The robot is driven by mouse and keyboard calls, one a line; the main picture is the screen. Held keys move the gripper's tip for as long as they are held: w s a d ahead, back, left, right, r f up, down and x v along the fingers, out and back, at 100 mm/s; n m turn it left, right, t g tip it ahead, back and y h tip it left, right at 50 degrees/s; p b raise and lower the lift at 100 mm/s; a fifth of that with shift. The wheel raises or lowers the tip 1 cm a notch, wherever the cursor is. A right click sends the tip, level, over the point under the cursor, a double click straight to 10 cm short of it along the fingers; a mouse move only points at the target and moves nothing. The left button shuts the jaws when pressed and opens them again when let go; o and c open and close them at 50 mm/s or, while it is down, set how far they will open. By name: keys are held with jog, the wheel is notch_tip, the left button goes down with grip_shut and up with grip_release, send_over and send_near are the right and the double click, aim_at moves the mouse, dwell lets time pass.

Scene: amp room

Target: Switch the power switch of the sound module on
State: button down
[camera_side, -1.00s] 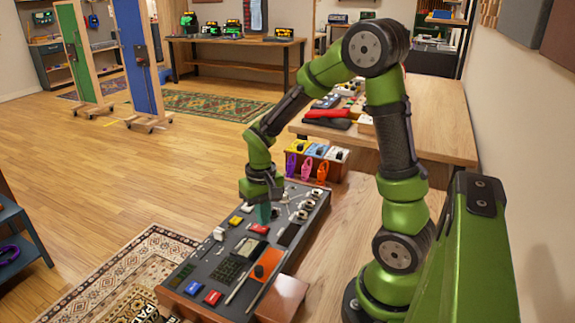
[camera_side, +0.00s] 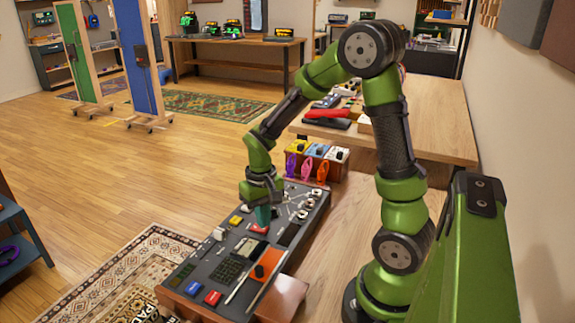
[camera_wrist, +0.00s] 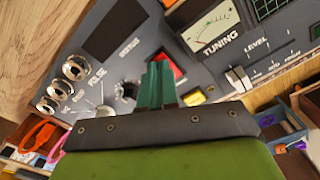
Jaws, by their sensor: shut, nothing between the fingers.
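The sound module is a dark grey panel (camera_side: 205,262) on the bench, with knobs, sliders and coloured buttons. A red rocker-like switch (camera_wrist: 172,66) sits in a dark frame just beyond my fingertips in the wrist view; it also shows in the side view (camera_side: 259,229). I cannot read a power label on it or tell its position. My gripper (camera_wrist: 157,82) has its teal fingers shut and empty, pointing down over the panel. In the side view the fingertips (camera_side: 263,216) are right beside the red switch; whether they touch is unclear. The fingers hide part of the switch.
Several coloured pedals (camera_side: 318,152) stand behind the module. A blue button (camera_side: 193,288) and red button (camera_side: 213,298) lie at its near end.

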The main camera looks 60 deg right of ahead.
jog(key=shift+f, duration=0.5)
jog(key=shift+r, duration=3.5)
jog(key=shift+f, duration=0.1)
jog(key=s+a+r+n+t+y, duration=0.2)
jog(key=s+a+r+t, duration=0.5)
jog(key=a+r, duration=0.4)
jog(key=shift+s+a+r, duration=0.15)
jog(key=shift+s+r, duration=0.3)
jog(key=shift+s, duration=0.2)
